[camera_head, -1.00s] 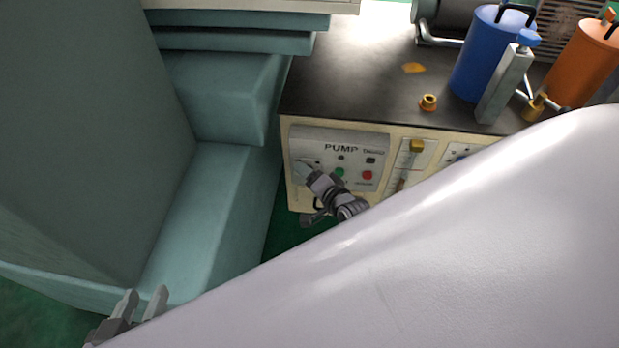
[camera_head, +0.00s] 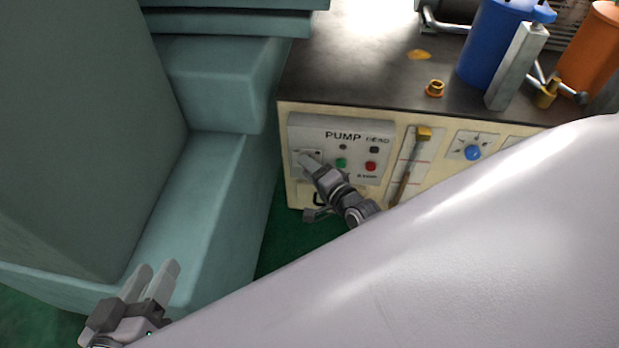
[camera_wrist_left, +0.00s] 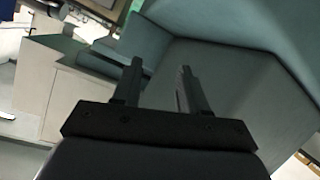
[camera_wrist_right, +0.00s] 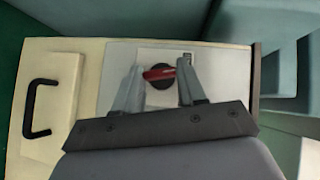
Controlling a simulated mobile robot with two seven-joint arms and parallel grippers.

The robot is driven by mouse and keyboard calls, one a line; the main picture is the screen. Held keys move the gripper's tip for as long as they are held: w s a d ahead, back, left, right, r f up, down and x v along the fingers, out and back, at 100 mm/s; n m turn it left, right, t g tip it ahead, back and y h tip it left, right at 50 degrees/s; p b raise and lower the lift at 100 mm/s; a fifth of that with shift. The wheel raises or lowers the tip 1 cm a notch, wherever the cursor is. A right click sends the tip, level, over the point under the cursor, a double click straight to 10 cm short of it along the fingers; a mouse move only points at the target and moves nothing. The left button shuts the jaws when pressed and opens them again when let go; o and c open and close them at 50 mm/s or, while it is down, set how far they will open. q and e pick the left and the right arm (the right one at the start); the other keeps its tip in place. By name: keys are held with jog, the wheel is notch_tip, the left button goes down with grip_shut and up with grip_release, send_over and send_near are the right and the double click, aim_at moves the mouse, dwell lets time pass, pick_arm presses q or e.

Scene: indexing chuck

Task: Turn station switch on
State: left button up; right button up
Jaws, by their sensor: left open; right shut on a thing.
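The station switch (camera_wrist_right: 160,76) is a round black knob with a red bar, on a pale plate of the pump panel. In the right wrist view it sits between the fingers of my right gripper (camera_wrist_right: 160,73), which is shut on it. The red bar lies nearly crosswise, slightly tilted. In the head view my right gripper (camera_head: 304,160) is at the left part of the pump panel (camera_head: 310,130) and hides the switch. My left gripper (camera_head: 158,275) is open and empty, low at the left; it also shows in the left wrist view (camera_wrist_left: 160,70).
The panel also has a green button (camera_head: 341,163) and a red button (camera_head: 371,166). A teal machine body (camera_head: 205,200) stands close at the left.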

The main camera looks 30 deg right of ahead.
pick_arm(q)
jog(key=shift+s+a+m+t+y+b, duration=0.25)
jog(key=shift+a+m+t+b, duration=0.15)
jog(key=shift+a+b, duration=0.3)
jog(key=shift+s+a+m+t+y+b, duration=0.15)
jog(key=shift+a+m+t+y+b, duration=0.15)
jog(key=shift+a+t+b, duration=0.35)
jog(key=shift+s+a+m+t+y+b, duration=0.2)
jog(key=shift+a+m+t+y+b, duration=0.1)
jog(key=shift+a+b, duration=0.4)
pick_arm(e)
jog(key=shift+f+m+t, duration=0.25)
jog(key=shift+m+t, duration=1.25)
jog(key=shift+m, duration=0.15)
jog(key=shift+f+m+t, duration=0.25)
jog(key=shift+m+t, duration=1.25)
jog(key=shift+m, duration=0.15)
pick_arm(q)
jog(key=shift+d, duration=0.15)
pick_arm(e)
jog(key=shift+m, duration=0.3)
jog(key=o, duration=1.1)
jog(key=shift+c, duration=0.2)
jog(key=shift+r, duration=0.1)
